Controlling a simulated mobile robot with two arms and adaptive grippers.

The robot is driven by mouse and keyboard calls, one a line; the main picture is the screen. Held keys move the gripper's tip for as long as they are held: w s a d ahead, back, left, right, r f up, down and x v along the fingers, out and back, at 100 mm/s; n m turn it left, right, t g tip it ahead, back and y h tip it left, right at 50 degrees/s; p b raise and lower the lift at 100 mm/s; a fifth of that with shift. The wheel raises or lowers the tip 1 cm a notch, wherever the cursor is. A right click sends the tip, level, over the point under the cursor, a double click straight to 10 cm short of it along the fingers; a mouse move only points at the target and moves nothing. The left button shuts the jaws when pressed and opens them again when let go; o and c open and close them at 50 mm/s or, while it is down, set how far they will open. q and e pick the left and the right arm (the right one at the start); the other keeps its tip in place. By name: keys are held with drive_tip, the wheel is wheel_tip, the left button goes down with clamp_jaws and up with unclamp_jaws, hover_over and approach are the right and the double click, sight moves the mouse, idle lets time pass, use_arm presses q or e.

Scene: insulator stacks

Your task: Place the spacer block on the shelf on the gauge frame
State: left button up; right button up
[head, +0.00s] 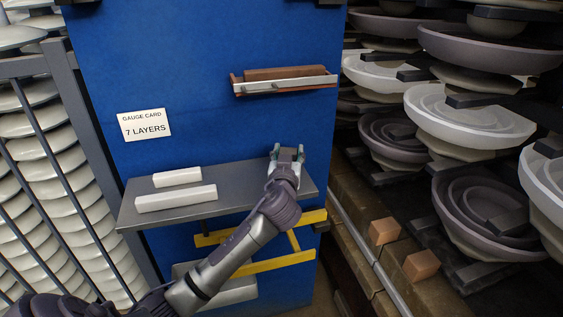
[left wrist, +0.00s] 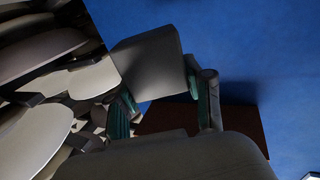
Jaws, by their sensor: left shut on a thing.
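My left gripper (head: 288,156) is above the right end of the grey shelf (head: 235,172), in front of the blue panel. It is shut on a grey block (left wrist: 147,62), seen between the green-padded fingers in the left wrist view; in the head view the fingers mostly hide it. Two pale blocks, a shorter one (head: 177,177) and a longer one (head: 176,199), lie on the shelf's left half. A yellow frame (head: 270,264), which looks like the gauge frame, sits below the shelf, partly behind my left arm. My right gripper is not in view.
A ledge (head: 287,87) with a brown block (head: 285,73) is on the blue panel (head: 215,60) above my gripper. A gauge card (head: 144,125) reads 7 LAYERS. Insulator stacks (head: 475,120) crowd the right. Two wooden cubes (head: 384,230) lie low at the right.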

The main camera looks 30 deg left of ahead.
use_arm(q)
drive_tip(key=shift+s+a+f, duration=0.15)
drive_tip(key=shift+a+f, duration=0.3)
drive_tip(key=shift+a, duration=0.05)
wheel_tip(320, 180, down, 3)
drive_tip(key=shift+f+p, duration=0.15)
drive_tip(key=shift+p, duration=0.3)
drive_tip(key=shift+f, duration=0.25)
drive_tip(key=shift+f, duration=0.2)
drive_tip(key=o, duration=1.3)
drive_tip(key=shift+r, duration=0.1)
